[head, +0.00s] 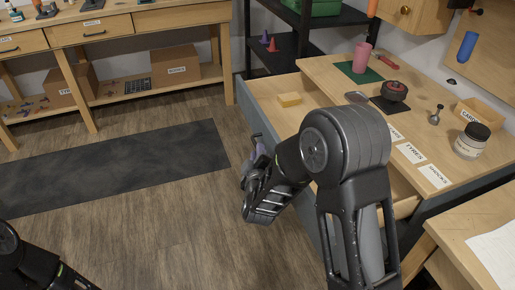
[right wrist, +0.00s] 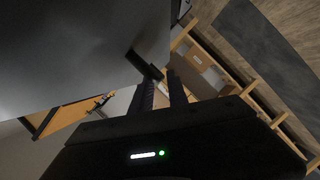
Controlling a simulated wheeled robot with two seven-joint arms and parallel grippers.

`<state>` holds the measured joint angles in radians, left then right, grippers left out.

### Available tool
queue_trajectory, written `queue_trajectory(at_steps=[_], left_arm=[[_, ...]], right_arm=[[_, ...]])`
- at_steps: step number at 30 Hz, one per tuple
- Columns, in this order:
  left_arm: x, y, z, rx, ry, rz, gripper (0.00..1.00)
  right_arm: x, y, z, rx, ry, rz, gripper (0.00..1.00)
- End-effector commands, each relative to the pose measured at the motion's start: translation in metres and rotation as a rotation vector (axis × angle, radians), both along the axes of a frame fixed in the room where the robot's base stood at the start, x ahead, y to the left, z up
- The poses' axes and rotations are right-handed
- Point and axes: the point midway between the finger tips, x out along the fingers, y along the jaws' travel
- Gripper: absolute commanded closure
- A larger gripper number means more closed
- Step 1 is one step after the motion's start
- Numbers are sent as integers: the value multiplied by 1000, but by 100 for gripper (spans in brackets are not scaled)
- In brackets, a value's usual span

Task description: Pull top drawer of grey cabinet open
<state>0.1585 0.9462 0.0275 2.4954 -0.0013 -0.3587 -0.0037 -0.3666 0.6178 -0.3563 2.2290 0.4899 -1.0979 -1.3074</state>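The grey cabinet has a light wooden top (head: 330,72) on the right of the head view. Its top drawer (head: 262,88) stands pulled out to the left, with its wooden inside showing. My right arm hides the drawer's middle. My right gripper (head: 252,172) is at the outer side of the grey drawer front. In the right wrist view the grey front (right wrist: 80,50) fills the upper left. A dark bar handle (right wrist: 145,64) reaches between the closely spaced fingers of my right gripper (right wrist: 163,82), which appear shut on it. My left gripper is out of view.
A small wooden block (head: 289,99) lies in the drawer. A pink cup (head: 362,57), a wheel (head: 394,91), a jar (head: 472,141) and labels stand or lie on the cabinet top. A dark mat (head: 110,165) covers clear floor at left. A workbench (head: 140,22) stands behind.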

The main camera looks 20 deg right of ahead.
Motion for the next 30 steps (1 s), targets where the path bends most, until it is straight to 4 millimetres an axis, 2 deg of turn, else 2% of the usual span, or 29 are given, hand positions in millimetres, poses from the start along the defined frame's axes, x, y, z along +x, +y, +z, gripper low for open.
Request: queue_trajectory(at_steps=[3,9,30], left_arm=[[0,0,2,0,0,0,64],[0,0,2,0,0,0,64],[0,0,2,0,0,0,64]], right_arm=[[-19,8,5,1,0,3,80],[-37,13,9,0,-1,1,80],[-38,13,9,0,0,0,80]])
